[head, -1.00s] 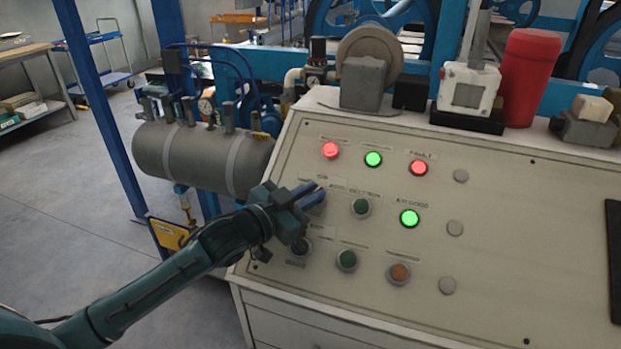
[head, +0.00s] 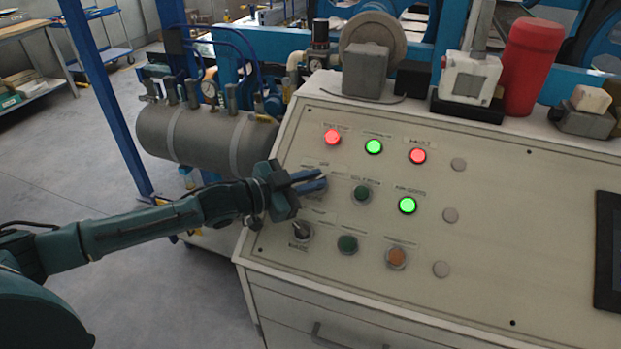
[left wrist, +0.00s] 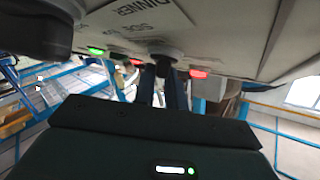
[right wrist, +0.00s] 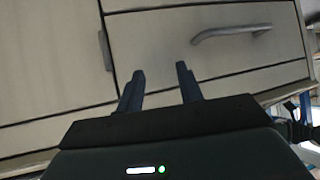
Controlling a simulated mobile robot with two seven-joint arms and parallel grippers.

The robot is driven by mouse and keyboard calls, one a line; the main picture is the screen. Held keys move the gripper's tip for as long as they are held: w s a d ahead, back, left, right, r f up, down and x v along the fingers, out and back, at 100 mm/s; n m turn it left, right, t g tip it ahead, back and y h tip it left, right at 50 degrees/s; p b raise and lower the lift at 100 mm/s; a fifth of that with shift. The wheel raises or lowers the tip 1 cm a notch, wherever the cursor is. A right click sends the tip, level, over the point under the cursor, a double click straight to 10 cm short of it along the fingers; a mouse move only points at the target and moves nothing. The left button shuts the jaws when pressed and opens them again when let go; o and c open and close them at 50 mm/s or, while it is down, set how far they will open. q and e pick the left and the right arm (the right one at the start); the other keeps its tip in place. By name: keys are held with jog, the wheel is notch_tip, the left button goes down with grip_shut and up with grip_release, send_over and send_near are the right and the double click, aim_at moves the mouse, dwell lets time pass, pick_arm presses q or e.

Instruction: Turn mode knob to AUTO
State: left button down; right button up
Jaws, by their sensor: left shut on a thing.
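The mode knob, a dark selector in the upper left of the panel's switch rows, shows in the left wrist view (left wrist: 165,50) as a round base on the panel. My left gripper (head: 322,181) is at this knob and shut on it; the fingers hide most of it in the head view. Its two fingers (left wrist: 164,84) reach up to the knob in the left wrist view. The mode labels are too small to read, so the pointer's setting is unclear. My right gripper (right wrist: 160,76) is open and empty, facing the cabinet drawers.
A second selector (head: 301,231) sits just below my left gripper. Green buttons (head: 361,193) (head: 347,244) and an orange button (head: 396,257) lie to the right, lit lamps above. A drawer handle (right wrist: 230,33) is ahead of my right gripper.

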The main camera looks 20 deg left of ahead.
pick_arm(q)
jog(key=shift+r, duration=0.15)
jog(key=c, duration=1.4)
grip_release()
jog(key=shift+c, duration=0.2)
jog(key=b+v, duration=0.2)
jog(key=v, duration=1.1)
jog(key=shift+s, duration=0.1)
